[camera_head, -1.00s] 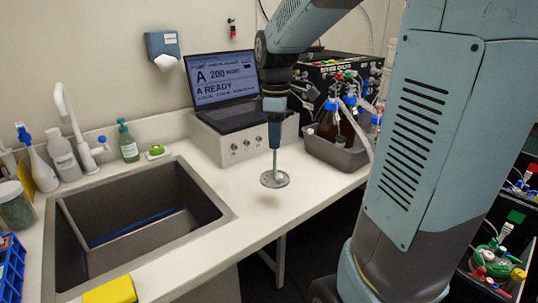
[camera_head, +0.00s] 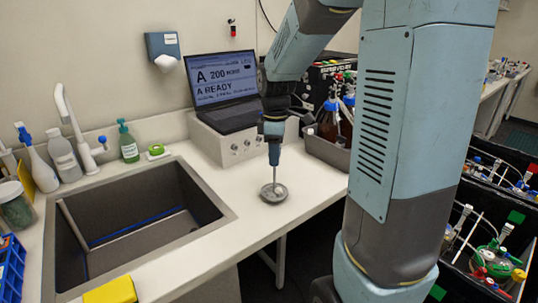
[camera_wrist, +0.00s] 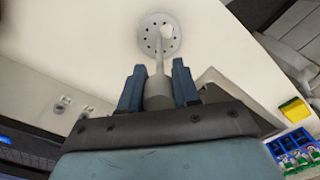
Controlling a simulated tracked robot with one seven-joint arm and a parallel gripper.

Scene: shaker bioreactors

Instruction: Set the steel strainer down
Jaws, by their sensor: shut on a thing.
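The steel strainer (camera_head: 274,192) is a round perforated metal disc on a thin upright stem. My gripper (camera_head: 273,150) is shut on the strainer's handle, above the disc, and points down. In the head view the disc is at or just above the white worktop (camera_head: 240,178), right of the sink; I cannot tell whether it touches. In the wrist view the disc (camera_wrist: 159,34) shows beyond my two blue fingers (camera_wrist: 158,85), with the grey handle between them.
The dark sink (camera_head: 140,222) lies to the left. A laptop (camera_head: 222,95) stands on a grey box behind. A grey tray with bottles (camera_head: 328,150) is behind right. The worktop's front edge is close on the right. A yellow sponge (camera_head: 110,291) lies at the front.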

